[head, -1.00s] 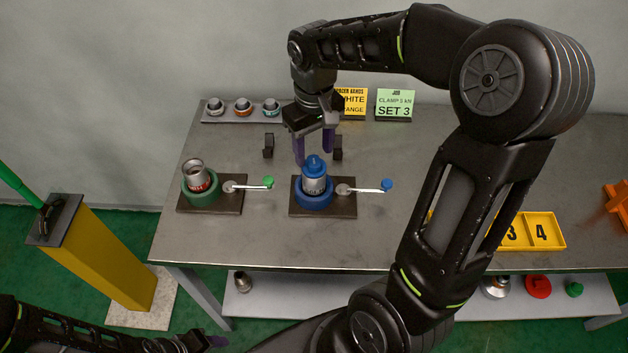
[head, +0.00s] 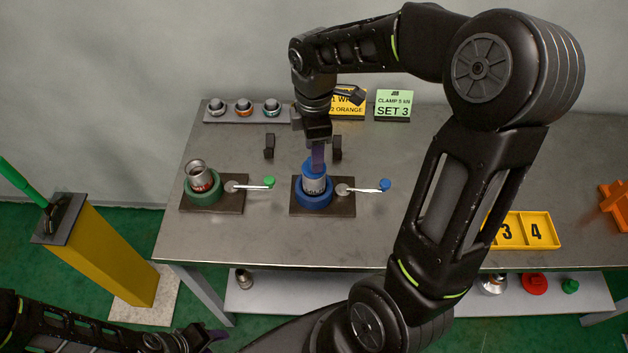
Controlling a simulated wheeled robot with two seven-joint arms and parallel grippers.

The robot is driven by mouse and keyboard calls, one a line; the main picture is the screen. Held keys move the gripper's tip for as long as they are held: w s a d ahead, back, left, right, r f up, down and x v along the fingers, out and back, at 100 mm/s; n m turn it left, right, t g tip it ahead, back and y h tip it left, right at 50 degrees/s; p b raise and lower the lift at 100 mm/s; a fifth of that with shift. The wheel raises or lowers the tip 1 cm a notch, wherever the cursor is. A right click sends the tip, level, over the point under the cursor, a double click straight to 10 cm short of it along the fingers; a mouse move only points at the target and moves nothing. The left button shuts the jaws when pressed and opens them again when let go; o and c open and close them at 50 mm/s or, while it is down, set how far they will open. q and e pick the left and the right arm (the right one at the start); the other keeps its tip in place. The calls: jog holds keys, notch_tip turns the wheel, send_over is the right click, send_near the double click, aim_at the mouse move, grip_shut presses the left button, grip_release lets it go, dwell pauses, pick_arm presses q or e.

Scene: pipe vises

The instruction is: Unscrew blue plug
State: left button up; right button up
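The blue plug (head: 314,170) sits on top of a silver pipe fitting (head: 314,185) that stands upright in the blue vise (head: 314,199). My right gripper (head: 318,157) points down directly at the plug. It is turned edge-on, so only one purple finger shows clearly, overlapping the plug's top; whether it is open or closed on the plug is hidden. The blue-knobbed vise lever (head: 366,190) points right. My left gripper (head: 214,337) is low at the bottom left, away from the table, and its finger opening is not clear.
A green vise (head: 203,194) holding an open silver fitting stands left of the blue one. A rack of several rings (head: 243,112) and two sign cards (head: 393,104) stand at the back. A yellow numbered tray (head: 538,231) lies right. My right arm covers part of the table.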

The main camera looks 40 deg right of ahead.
jog(key=n+p, duration=0.1)
jog(key=n, duration=0.3)
jog(key=shift+r, duration=0.15)
jog(key=n+p, duration=0.1)
jog(key=n, duration=0.2)
jog(key=shift+f, duration=0.25)
jog(key=shift+f+b, duration=0.9)
jog(key=shift+f, duration=0.1)
jog(key=shift+c, duration=0.3)
